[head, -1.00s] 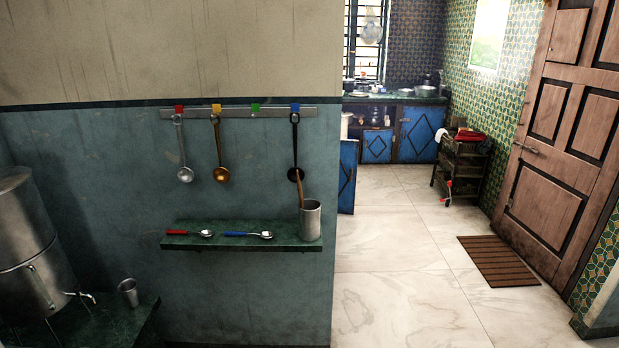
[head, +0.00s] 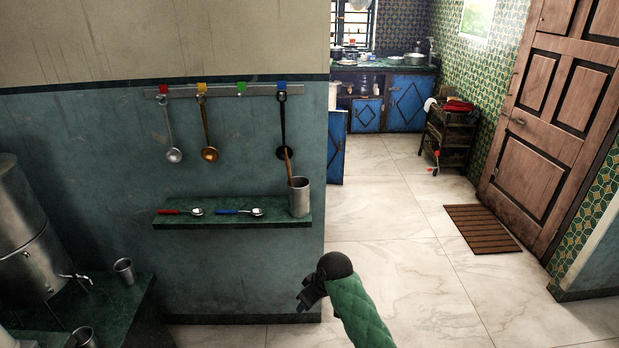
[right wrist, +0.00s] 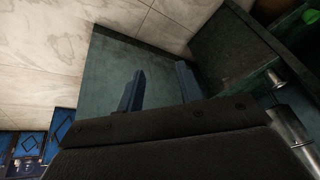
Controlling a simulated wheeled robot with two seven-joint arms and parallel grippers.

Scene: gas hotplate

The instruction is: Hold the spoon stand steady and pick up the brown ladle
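A metal cup-like stand (head: 299,199) is upright at the right end of a green wall shelf (head: 232,221). A brown wooden handle (head: 289,165) leans out of its top; its lower end is hidden inside. A brass-brown ladle (head: 209,154) hangs from the rail's yellow hook. My right gripper (head: 308,297) is in front of and below the shelf, apart from the stand. Its two fingers are spread and empty in the right wrist view (right wrist: 160,88). My left gripper is in neither current view.
A steel ladle (head: 173,154) and a black ladle (head: 282,125) hang from the rail (head: 222,91). A red-handled spoon (head: 180,212) and a blue-handled spoon (head: 238,212) lie on the shelf. A large steel urn (head: 30,240) stands left.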

